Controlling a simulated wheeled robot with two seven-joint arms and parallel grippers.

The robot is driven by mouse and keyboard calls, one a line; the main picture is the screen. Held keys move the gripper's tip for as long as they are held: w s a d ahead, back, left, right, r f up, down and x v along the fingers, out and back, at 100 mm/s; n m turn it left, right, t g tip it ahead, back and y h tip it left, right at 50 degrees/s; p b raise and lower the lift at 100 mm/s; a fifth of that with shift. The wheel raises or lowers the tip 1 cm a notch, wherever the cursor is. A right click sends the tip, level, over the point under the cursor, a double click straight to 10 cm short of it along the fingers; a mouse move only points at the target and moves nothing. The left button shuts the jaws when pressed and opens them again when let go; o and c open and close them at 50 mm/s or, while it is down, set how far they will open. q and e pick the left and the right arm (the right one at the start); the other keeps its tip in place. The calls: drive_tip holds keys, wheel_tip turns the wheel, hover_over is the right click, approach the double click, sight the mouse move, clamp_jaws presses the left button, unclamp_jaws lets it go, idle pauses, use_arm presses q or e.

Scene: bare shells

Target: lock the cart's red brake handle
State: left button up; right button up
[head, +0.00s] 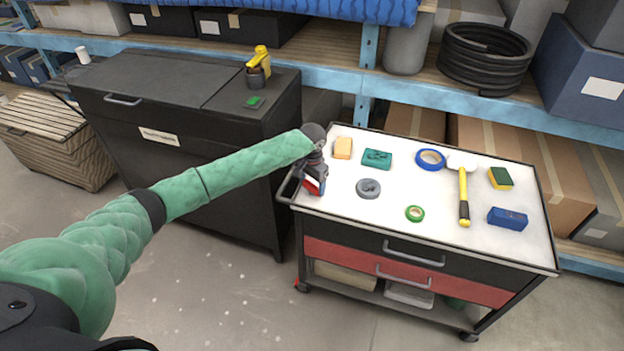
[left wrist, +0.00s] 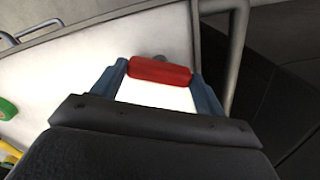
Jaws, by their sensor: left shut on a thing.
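The cart (head: 458,250) stands at the right of the head view, with a white top, a black drawer and a red drawer. My left gripper (head: 316,181) is at the cart's left end, by its grey push bar. It is shut on the red brake handle (head: 311,186), which is mostly hidden by the gripper there. In the left wrist view the red handle (left wrist: 160,71) lies crosswise between the two blue-grey fingers of my left gripper (left wrist: 160,84). How the handle joins the cart is hidden. My right gripper is not in view.
The cart top holds tape rolls, a yellow-handled hammer (head: 464,198), a blue block (head: 508,218) and other small items. A black cabinet (head: 190,150) stands to the left, bearing a yellow-topped tool (head: 259,66). Shelving (head: 330,68) runs behind. Floor in front is clear.

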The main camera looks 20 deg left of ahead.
use_arm(q)
drive_tip(key=m+p, duration=0.1)
drive_tip(key=m, duration=0.2)
drive_tip(key=shift+r+m, duration=0.15)
drive_tip(key=shift+m, duration=0.25)
drive_tip(key=shift+m+p, duration=0.5)
drive_tip(key=shift+m, duration=0.4)
drive_tip(key=m, duration=0.4)
drive_tip(key=shift+w+p, duration=0.1)
drive_tip(key=shift+p, duration=0.2)
drive_tip(key=shift+m, duration=1.5)
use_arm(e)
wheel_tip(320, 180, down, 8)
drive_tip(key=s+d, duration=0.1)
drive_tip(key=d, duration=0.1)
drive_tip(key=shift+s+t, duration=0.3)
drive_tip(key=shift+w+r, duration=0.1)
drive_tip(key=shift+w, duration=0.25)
